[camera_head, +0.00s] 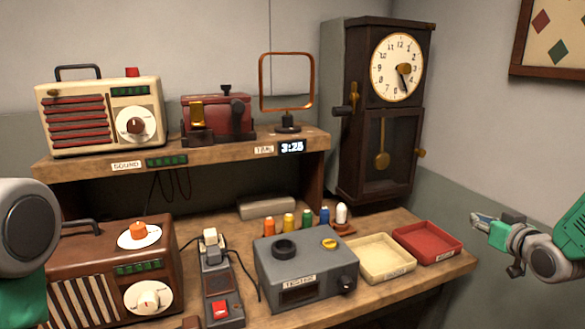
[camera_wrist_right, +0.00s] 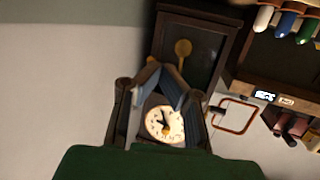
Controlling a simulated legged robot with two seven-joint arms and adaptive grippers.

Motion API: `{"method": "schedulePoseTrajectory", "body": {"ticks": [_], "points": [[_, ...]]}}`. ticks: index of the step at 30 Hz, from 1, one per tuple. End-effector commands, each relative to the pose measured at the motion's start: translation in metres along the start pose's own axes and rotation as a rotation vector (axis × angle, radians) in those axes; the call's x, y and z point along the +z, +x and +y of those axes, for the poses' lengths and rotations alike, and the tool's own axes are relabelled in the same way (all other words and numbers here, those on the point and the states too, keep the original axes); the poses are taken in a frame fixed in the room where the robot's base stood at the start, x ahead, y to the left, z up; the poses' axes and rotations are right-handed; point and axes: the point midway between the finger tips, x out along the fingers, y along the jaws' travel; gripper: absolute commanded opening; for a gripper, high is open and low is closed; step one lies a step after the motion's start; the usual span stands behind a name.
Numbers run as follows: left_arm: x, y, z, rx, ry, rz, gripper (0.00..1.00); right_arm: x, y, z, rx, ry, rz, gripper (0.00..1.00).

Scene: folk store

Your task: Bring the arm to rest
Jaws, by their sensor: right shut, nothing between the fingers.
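My right gripper (camera_head: 476,218) is in the air at the right side of the head view, to the right of the bench and apart from it. Its fingers are shut and hold nothing. In the right wrist view the fingers (camera_wrist_right: 163,75) come together in front of the tall dark clock (camera_wrist_right: 195,50), with the clock face (camera_wrist_right: 164,123) showing between them. A rounded grey and green part of my left arm shows at the left edge of the head view; the left gripper itself is out of view.
The wooden bench (camera_head: 375,292) carries a red tray (camera_head: 428,242), a cream tray (camera_head: 378,258), a grey tester box (camera_head: 300,272) and a brown radio (camera_head: 105,275). The clock (camera_head: 383,110) stands behind the trays. Air around my right gripper looks free.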

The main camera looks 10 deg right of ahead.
Motion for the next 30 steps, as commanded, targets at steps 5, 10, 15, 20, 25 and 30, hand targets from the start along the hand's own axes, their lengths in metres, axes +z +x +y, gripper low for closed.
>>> {"method": "schedulePoseTrajectory", "body": {"ticks": [5,10,15,20,25,30], "points": [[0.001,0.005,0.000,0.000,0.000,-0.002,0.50,0.057,-0.008,-0.032,-0.017,0.009,-0.131,0.00],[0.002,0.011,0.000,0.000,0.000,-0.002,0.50,0.135,-0.029,-0.075,-0.036,0.011,-0.318,0.00],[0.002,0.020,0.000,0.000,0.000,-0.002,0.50,0.238,-0.085,-0.129,-0.054,0.000,-0.587,0.00],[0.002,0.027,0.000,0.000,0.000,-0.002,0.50,0.324,-0.165,-0.171,-0.065,-0.030,-0.853,0.00],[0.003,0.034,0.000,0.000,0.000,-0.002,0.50,0.387,-0.256,-0.196,-0.068,-0.073,-1.110,0.00],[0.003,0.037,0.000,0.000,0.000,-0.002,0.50,0.413,-0.318,-0.205,-0.067,-0.107,-1.267,0.00]]}}
